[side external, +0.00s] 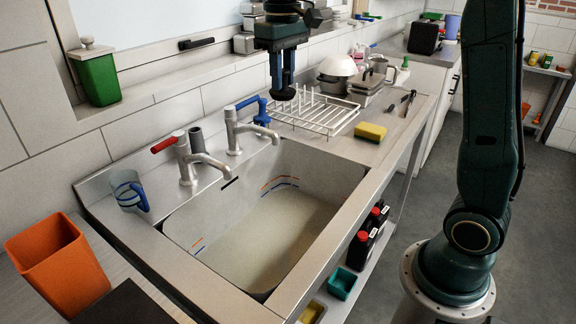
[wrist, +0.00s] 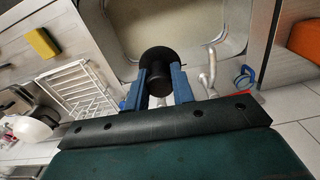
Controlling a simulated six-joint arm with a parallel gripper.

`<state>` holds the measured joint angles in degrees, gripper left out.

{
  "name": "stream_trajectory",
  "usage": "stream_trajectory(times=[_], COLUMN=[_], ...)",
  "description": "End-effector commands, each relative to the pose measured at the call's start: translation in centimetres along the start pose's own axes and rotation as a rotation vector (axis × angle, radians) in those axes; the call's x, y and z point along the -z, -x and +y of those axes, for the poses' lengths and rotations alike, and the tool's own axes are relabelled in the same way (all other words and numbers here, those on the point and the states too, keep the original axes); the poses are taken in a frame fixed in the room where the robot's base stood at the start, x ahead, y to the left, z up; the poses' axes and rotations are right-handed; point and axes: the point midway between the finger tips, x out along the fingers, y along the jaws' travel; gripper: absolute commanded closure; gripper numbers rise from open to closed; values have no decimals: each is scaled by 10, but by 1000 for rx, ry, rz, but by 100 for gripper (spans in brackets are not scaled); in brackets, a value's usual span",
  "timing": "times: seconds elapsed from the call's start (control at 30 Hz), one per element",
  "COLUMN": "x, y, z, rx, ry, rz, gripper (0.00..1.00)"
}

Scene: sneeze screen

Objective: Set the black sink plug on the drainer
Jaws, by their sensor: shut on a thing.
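My gripper (side external: 283,85) hangs over the back of the counter, above the left end of the drainer. It is shut on the black sink plug (wrist: 160,63), which shows between the two blue fingers in the wrist view. In the side view the plug (side external: 284,95) is a dark shape at the fingertips, held in the air. The drainer is a white wire rack (side external: 322,118) on the steel counter right of the taps; it also shows in the wrist view (wrist: 85,95), left of the fingers. The visible part of its wires is bare.
The sink basin (side external: 255,225) lies in front of the taps (side external: 190,160). A yellow sponge (side external: 370,131) lies right of the drainer. A white bowl (side external: 338,66) and a pot stand behind it.

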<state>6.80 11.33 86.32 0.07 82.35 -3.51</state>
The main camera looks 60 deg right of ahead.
Motion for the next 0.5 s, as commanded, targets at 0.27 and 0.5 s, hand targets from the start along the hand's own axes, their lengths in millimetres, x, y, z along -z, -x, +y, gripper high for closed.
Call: stream_trajectory(times=[0.27, 0.5], x=[4, -3], y=[0, 0], z=[74, 143], rx=[0, 0], ry=[-88, -164], rz=[-1, -1], gripper=[98, 98])
